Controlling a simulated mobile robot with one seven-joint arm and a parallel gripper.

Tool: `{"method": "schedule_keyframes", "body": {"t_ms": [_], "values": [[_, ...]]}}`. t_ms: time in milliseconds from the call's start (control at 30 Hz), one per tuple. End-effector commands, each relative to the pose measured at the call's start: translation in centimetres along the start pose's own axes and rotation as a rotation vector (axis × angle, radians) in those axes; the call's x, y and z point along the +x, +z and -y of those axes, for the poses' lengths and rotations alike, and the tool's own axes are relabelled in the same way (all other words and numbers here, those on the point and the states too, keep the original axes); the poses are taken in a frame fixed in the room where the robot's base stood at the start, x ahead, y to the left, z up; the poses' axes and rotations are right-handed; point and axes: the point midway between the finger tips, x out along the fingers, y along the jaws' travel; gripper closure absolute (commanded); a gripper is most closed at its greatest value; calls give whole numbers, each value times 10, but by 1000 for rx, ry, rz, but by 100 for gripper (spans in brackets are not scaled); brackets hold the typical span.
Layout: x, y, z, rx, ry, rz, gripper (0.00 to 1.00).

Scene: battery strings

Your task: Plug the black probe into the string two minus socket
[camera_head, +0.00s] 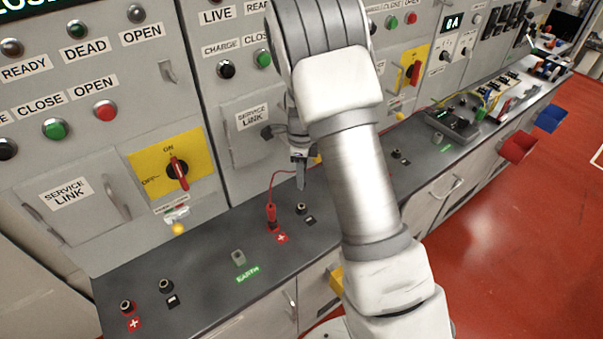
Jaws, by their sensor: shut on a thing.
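My gripper (300,182) points down above the bench, behind my forearm's left edge. It is shut on a slim dark thing, which I take for the black probe; the probe is too small and partly hidden to outline apart from the fingers. Below and slightly right of it, the black minus socket (301,208) of the middle pair stands upright with a gap beneath my gripper. Beside it on the left, a red probe (271,214) with a red lead stands upright at the plus socket, above a red plus label (282,238). No string number is readable.
Another plus socket (127,306) and minus socket (166,286) stand at the bench's front left. A green-labelled earth block (239,258) lies between the pairs. The cabinet wall with a yellow rotary switch (177,170) rises behind. Instruments (450,122) sit farther right.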

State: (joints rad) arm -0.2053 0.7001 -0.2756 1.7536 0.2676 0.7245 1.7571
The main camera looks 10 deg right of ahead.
Motion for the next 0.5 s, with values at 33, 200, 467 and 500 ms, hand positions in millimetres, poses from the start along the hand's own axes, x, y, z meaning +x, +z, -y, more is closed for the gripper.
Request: {"method": "schedule_keyframes", "body": {"t_ms": [33,200,467,500], "values": [[0,0,0,0,0,0,100],[0,0,0,-2,0,0,100],[6,0,0,-3,0,-1,100],[9,0,0,-3,0,-1,100]]}}
